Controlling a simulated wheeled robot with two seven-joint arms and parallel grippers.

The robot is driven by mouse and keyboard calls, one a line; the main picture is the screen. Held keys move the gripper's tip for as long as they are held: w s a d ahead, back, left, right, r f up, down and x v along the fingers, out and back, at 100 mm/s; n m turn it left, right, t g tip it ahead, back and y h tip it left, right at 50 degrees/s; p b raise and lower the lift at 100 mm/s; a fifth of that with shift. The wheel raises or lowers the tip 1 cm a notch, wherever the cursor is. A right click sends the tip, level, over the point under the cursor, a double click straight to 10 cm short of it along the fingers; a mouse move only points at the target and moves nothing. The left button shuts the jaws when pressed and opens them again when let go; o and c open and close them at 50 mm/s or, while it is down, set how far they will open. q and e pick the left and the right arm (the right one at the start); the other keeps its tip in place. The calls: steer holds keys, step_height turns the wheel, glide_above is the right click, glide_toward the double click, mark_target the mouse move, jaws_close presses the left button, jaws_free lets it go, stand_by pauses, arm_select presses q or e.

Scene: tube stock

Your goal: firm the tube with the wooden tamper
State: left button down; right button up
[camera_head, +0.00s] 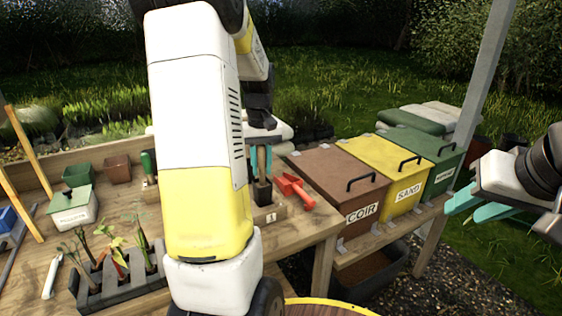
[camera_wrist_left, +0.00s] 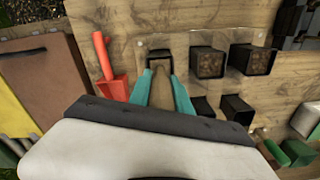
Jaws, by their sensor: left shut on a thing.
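My left gripper (camera_head: 261,168) is shut on the wooden tamper (camera_wrist_left: 161,90), with a teal finger on each side of its shaft. The gripper is directly above a black square tube (camera_head: 262,192), which stands in a wooden holder marked 1 (camera_head: 270,215). The tamper's lower end is at the tube's mouth; I cannot tell how deep it sits. In the left wrist view the tube (camera_wrist_left: 159,55) shows just beyond the fingertips, its inside mostly covered. My right gripper (camera_head: 463,212) is at the right edge, away from the bench, its teal fingers apart and empty.
A red scoop (camera_head: 296,190) lies right beside the holder. Other black tubes filled with brown material (camera_wrist_left: 208,62) stand nearby. Brown COIR (camera_head: 335,180), yellow SAND (camera_head: 385,170) and green (camera_head: 425,150) bins stand to the right. A grey seedling tray (camera_head: 120,292) is at the front left.

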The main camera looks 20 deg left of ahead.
arm_select(q)
steer(key=shift+r, duration=5.45)
